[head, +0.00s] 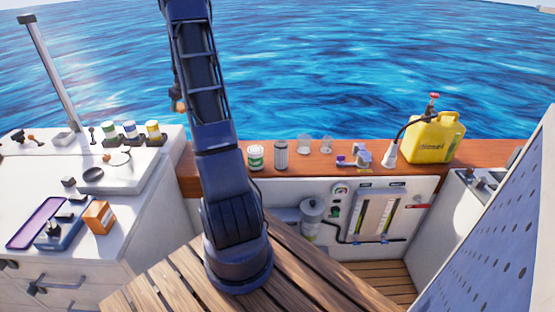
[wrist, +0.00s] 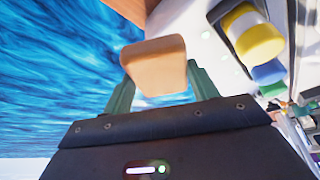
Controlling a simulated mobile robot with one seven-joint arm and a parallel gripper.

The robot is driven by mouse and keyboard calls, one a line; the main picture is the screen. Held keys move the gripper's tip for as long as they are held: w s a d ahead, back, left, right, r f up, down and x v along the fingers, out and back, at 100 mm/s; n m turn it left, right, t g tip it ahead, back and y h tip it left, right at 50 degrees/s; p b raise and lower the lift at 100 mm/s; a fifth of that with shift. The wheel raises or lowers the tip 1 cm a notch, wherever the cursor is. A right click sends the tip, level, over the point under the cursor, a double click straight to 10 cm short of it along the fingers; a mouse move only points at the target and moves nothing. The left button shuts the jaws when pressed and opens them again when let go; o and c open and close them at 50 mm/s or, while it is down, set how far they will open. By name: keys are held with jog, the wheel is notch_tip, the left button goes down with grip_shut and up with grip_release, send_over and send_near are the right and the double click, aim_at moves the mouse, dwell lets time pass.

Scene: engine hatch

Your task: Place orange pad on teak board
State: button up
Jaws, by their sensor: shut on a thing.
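The orange pad (wrist: 155,62) is a rounded light-orange block in the wrist view. My gripper (wrist: 160,86) is shut on it, with a green finger at each side. In the head view a small orange bit, which looks like the pad (head: 178,106), shows at the left edge of my arm, in the air in front of the water. Most of the gripper is hidden behind the arm there. A slatted teak-like board (head: 325,279) lies in the foreground under my arm's base. A reddish-brown wooden ledge (head: 305,162) runs along the back; I cannot tell which is the teak board.
Several colour-banded jars (head: 130,131) stand on the white left counter. An orange box (head: 99,217) and a purple tray (head: 36,222) are nearer. On the ledge stand a green-white can (head: 256,157), glass jars (head: 304,144) and a yellow jerrycan (head: 434,138).

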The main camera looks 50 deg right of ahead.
jog(key=s+d+f+n+g+y, duration=0.3)
jog(key=s+d+n, duration=0.5)
jog(key=s+d, duration=1.8)
jog(key=shift+t+h, duration=0.3)
jog(key=shift+t, duration=0.4)
notch_tip(320, 180, down, 21)
jog(key=shift+s+a+r, duration=0.1)
jog(key=shift+a+r, duration=0.05)
jog(key=shift+r, duration=0.05)
jog(key=shift+f, duration=0.1)
jog(key=o, duration=1)
jog(key=shift+c, duration=0.2)
